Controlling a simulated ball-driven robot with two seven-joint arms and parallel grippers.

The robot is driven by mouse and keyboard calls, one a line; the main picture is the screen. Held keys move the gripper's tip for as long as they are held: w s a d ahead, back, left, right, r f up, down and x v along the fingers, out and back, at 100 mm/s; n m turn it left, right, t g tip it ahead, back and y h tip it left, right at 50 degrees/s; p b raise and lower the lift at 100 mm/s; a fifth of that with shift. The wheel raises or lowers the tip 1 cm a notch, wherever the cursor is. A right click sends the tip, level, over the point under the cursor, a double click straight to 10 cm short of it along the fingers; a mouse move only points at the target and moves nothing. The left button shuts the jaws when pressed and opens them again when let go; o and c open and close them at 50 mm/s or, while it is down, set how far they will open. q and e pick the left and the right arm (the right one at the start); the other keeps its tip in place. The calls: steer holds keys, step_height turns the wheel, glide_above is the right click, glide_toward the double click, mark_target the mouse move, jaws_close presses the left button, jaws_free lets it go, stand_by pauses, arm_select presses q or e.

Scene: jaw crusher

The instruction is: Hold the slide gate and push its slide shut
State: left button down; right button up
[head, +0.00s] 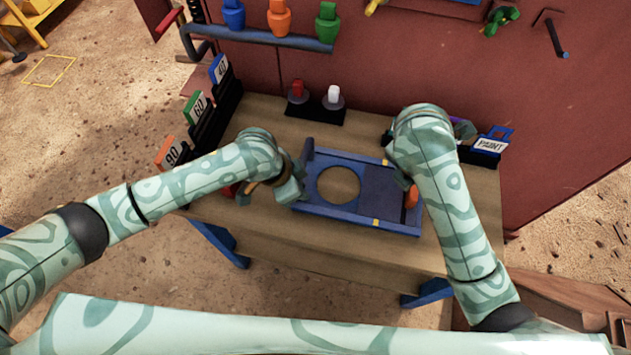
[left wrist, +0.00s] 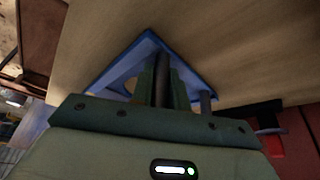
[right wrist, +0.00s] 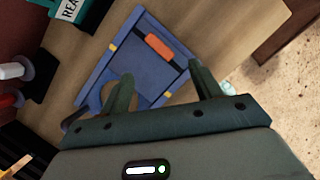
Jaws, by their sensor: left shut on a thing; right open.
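The blue slide gate (head: 360,218) lies flat on the wooden bench. Its round hole shows bare wood through it at the left. The blue slide (head: 380,190) sits in the right part of the frame, with an orange handle (head: 411,197) at its right end, clearer in the right wrist view (right wrist: 158,47). My left gripper (head: 296,190) is shut on the left end of the gate; the gripped part is mostly hidden between its fingers in the left wrist view (left wrist: 162,75). My right gripper (right wrist: 163,86) is open and empty above the gate, its fingers apart from the orange handle.
The wooden bench (head: 290,240) has free room in front of the gate. Numbered signs (head: 198,108) stand in black holders at the left. A black stand with red and white knobs (head: 333,97) is behind. A paint sign (head: 491,145) stands at the right.

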steer(key=shift+o, duration=0.7)
steer(key=w+d+m+h, duration=0.1)
steer(key=w+d, duration=0.2)
steer(key=d, duration=0.7)
steer(key=m+g+y, duration=0.2)
steer(key=m+y, duration=0.6)
steer(key=m, duration=0.2)
glide_toward(391, 189)
steer(key=f, duration=0.1)
steer(key=s+f, duration=0.1)
steer(key=d+f, duration=0.1)
steer(key=shift+s+f, duration=0.15)
steer(key=shift+f, duration=0.2)
steer(key=shift+a+f, duration=0.2)
steer(key=shift+f, duration=0.45)
